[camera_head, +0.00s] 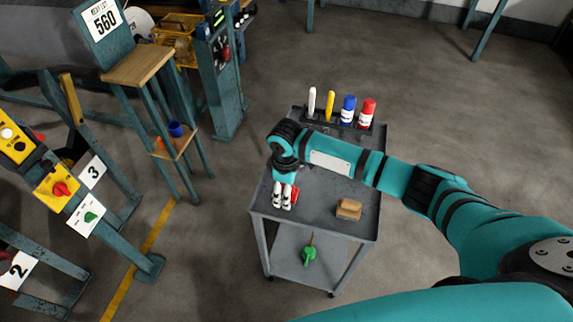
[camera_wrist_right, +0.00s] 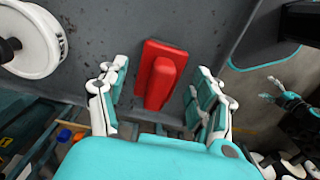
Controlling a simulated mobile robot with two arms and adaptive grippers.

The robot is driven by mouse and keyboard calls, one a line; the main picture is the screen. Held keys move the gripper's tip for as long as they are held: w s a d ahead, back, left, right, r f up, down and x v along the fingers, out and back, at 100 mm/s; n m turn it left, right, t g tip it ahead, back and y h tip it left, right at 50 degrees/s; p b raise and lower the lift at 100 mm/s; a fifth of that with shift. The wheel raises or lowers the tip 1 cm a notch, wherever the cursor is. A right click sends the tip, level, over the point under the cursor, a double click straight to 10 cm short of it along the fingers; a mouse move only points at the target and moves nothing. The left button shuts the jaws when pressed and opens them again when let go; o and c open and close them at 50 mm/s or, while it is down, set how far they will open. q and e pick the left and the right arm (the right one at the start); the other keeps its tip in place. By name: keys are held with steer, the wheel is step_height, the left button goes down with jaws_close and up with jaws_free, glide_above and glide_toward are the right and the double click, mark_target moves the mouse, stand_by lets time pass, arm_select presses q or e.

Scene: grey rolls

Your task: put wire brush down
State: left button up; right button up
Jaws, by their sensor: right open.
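A red block with a raised grip, which I take to be the wire brush, lies flat on the top of the grey cart (camera_head: 322,218). It shows clearly in the right wrist view (camera_wrist_right: 160,77), but its bristles cannot be seen. My right gripper (camera_head: 283,200) is open above it, with one finger on each side and a gap to both. In the head view the fingers hide most of the red block (camera_head: 295,194). What appears to be my left gripper (camera_wrist_right: 285,95) shows small and dark at the right of the wrist view; its state is unclear.
A brown block (camera_head: 348,210) lies on the cart near its front right. White, yellow, blue and red items stand in a dark rack (camera_head: 339,118) at the back. A green tool (camera_head: 309,256) is on the lower shelf. A white wheel-like object (camera_wrist_right: 30,42) is beside the gripper.

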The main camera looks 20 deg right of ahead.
step_height(320, 180, up, 17)
steer(key=b, duration=0.1)
steer(key=shift+w+d+b, duration=0.2)
steer(key=shift+w+b, duration=0.05)
steer(key=shift+b, duration=0.05)
